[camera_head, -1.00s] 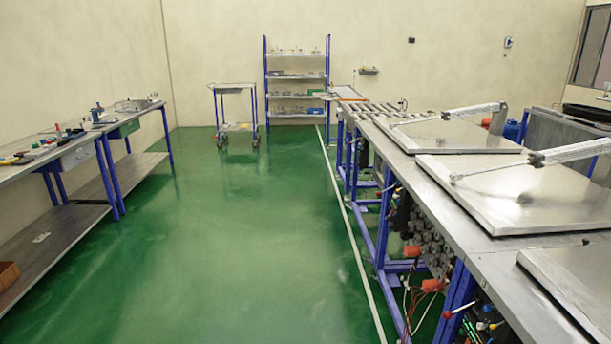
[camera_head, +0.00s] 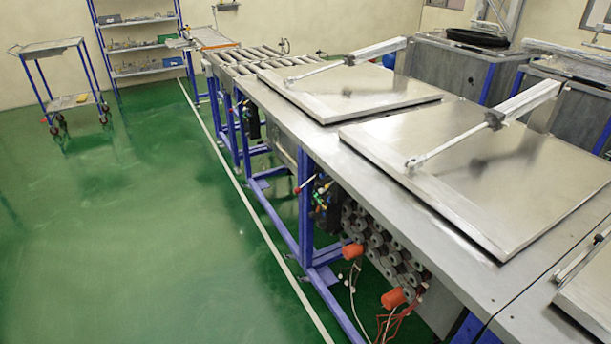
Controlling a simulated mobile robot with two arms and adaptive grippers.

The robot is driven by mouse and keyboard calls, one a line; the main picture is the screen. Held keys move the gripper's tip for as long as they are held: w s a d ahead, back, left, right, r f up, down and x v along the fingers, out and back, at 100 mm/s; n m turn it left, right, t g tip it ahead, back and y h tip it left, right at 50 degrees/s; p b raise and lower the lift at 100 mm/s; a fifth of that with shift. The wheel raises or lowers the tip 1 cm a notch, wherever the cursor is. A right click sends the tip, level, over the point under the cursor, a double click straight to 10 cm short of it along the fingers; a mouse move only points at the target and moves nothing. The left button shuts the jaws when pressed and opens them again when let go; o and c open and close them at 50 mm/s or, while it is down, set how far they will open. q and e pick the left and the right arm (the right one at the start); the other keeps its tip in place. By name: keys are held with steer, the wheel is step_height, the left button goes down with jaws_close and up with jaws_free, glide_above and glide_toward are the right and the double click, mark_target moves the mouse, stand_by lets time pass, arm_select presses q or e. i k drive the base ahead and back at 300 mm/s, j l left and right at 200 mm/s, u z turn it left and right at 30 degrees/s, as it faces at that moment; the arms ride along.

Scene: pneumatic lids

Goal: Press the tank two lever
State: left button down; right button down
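A row of metal tanks with flat steel lids runs along the right side. The far lid (camera_head: 345,92) and the nearer lid (camera_head: 490,175) both lie closed, each with a pneumatic cylinder arm, the far one (camera_head: 350,60) and the nearer one (camera_head: 485,122). A small lever with a red knob (camera_head: 300,190) sticks out from the front of the frame, below the tabletop. No label shows, so I cannot tell which tank it belongs to. Part of another lid (camera_head: 590,295) shows at the right edge. Neither of my grippers is in view.
Green floor (camera_head: 120,240) is open at the left, with a white line (camera_head: 245,200) beside the tank frames. Orange parts (camera_head: 392,298) and loose cables hang under the bench. A trolley (camera_head: 55,80) and a shelf (camera_head: 140,45) stand at the back left. Grey cabinets (camera_head: 450,72) stand behind the tanks.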

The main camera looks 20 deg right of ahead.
mark_target(297, 190)
steer(key=i+l+z, duration=0.4)
steer(key=i+z, duration=0.55)
steer(key=i, duration=0.15)
